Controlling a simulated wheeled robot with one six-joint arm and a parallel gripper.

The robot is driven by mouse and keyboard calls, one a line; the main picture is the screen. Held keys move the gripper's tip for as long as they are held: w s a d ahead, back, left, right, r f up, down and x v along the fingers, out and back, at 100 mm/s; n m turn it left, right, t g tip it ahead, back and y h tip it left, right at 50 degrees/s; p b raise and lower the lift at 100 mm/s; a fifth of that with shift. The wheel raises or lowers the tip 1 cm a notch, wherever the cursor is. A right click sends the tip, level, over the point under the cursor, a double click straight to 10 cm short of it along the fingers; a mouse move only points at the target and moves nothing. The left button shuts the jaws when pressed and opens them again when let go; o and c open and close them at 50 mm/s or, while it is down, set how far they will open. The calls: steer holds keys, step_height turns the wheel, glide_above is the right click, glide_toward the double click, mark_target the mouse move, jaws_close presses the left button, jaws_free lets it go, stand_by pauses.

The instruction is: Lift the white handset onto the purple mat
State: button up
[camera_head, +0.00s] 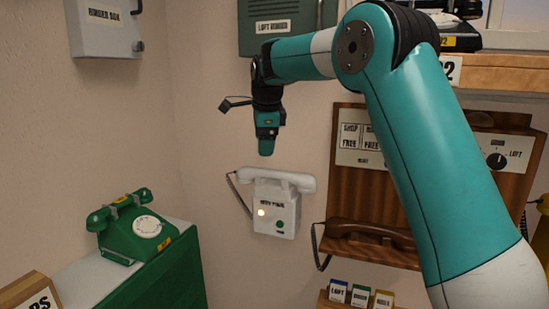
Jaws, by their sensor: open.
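The white handset (275,177) lies across the top of a white wall phone (277,215) on the back wall, its cord hanging at the left. The phone has a lit yellow lamp and a green button. My gripper (266,150) points down just above the handset's middle in the picture, with a gap showing between them. It is open and holds nothing visible. Its fingers are small here and seen edge-on. No purple mat is visible in this view.
A green dial phone (136,229) stands on a green cabinet (172,275) at the lower left. A wooden board (345,185) with a brown handset (372,232) is at the right, partly behind my arm. A grey-green box (285,25) hangs above.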

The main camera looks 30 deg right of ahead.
steer(key=w+d+r+m+p, duration=0.2)
steer(key=w+d+r+m, duration=0.1)
steer(key=d+m, duration=0.25)
steer(key=p, duration=0.4)
glide_above(275, 171)
steer(key=s+a, duration=0.1)
steer(key=shift+m+h, duration=0.25)
steer(key=shift+h, duration=0.05)
step_height(275, 171, down, 11)
steer(key=shift+s+r, duration=0.15)
steer(key=shift+r, duration=0.05)
steer(key=shift+p+x, duration=2)
steer(key=shift+x, duration=1.15)
